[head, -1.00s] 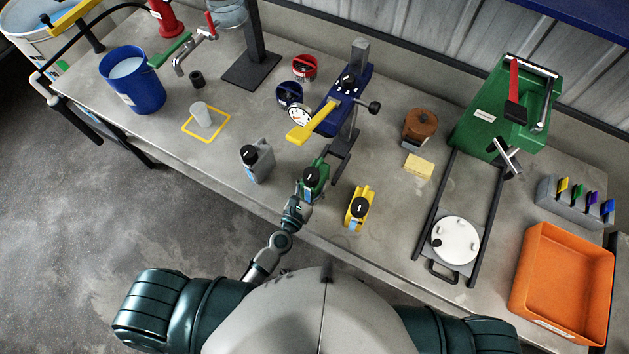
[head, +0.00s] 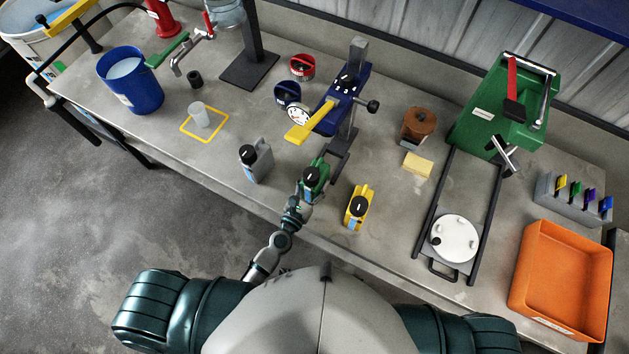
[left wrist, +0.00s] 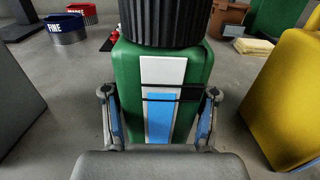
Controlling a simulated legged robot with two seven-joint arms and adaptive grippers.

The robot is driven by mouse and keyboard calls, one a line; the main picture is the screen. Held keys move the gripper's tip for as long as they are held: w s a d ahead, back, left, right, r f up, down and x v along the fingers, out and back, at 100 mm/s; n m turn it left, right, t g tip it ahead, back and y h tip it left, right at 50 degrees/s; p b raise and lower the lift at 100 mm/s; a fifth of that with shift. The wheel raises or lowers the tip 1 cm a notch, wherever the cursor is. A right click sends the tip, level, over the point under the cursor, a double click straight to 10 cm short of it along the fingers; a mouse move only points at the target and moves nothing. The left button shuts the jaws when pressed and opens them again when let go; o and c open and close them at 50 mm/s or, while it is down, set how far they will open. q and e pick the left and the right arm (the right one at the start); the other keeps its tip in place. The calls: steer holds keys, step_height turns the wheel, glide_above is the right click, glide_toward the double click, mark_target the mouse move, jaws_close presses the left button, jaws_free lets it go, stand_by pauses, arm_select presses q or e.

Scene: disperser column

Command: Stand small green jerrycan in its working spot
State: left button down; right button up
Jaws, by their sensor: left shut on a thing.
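The small green jerrycan (head: 315,179) with a black cap stands upright near the bench's front edge, in front of the blue column device (head: 342,97) with its yellow lever and dial. In the left wrist view the green jerrycan (left wrist: 188,67) fills the middle, its white and blue label facing me. My left gripper (head: 306,199) is shut on its lower part; in the left wrist view the fingers of my left gripper (left wrist: 159,115) lie on both sides of it. Whether its base touches the bench is hidden. My right gripper is not in view.
A grey jerrycan (head: 257,161) stands left of the green one and a yellow jerrycan (head: 359,207) close on its right. Red (head: 303,67) and blue (head: 288,94) round containers sit behind. A yellow sponge (head: 417,165) lies right.

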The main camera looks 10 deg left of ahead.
mark_target(321, 170)
arm_select(q)
steer(key=shift+p+x, duration=0.35)
steer(key=shift+x, duration=2)
steer(key=shift+x, duration=2.25)
steer(key=shift+c, duration=1.2)
jaws_free()
steer(key=shift+f, duration=0.1)
steer(key=shift+s, duration=0.1)
steer(key=shift+s+a+f, duration=0.15)
steer(key=shift+s+a, duration=0.05)
steer(key=shift+s, duration=0.25)
steer(key=v, duration=1.1)
